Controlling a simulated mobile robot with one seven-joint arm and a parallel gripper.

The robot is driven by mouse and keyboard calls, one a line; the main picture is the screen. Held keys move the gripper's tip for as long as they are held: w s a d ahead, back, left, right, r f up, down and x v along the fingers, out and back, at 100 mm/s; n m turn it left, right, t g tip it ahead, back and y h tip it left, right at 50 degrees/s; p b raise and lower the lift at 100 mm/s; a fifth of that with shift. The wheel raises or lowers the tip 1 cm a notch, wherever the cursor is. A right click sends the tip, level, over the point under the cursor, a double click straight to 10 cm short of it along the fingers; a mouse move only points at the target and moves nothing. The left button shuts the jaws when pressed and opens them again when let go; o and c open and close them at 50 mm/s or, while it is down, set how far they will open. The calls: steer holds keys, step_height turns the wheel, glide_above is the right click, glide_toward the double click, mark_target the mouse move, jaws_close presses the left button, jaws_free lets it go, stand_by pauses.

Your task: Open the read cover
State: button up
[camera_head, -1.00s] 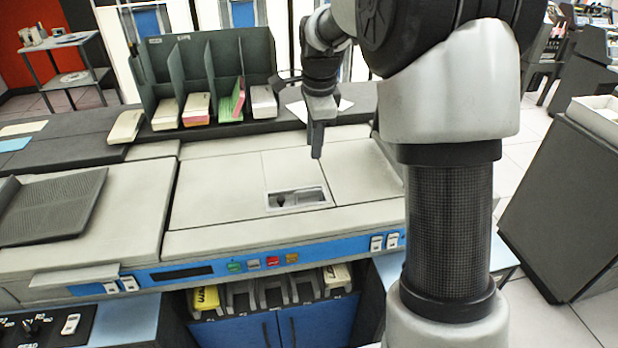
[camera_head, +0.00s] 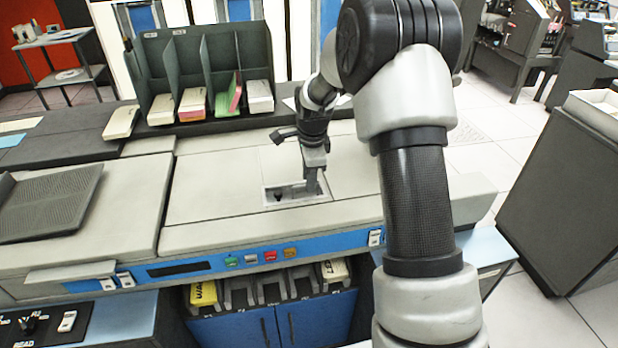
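The read cover (camera_head: 225,182) is a pale panel on top of the card machine and appears closed and flat. A rectangular recess (camera_head: 290,200) with a light rim and a dark inside sits near its front edge. My gripper (camera_head: 312,188) points down, with its tip at the right part of the recess. The fingers look narrow and seen edge-on, so I cannot tell whether they are open or shut. I also cannot tell whether they touch anything inside the recess.
A dark rack (camera_head: 205,75) with several card decks stands behind the cover. A ribbed dark tray (camera_head: 50,203) lies at left. A blue strip with coloured buttons (camera_head: 270,256) runs along the front. Card holders (camera_head: 270,287) sit below it. A dark cabinet (camera_head: 565,200) stands at right.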

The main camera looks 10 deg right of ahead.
jaws_close()
stand_by(1.4)
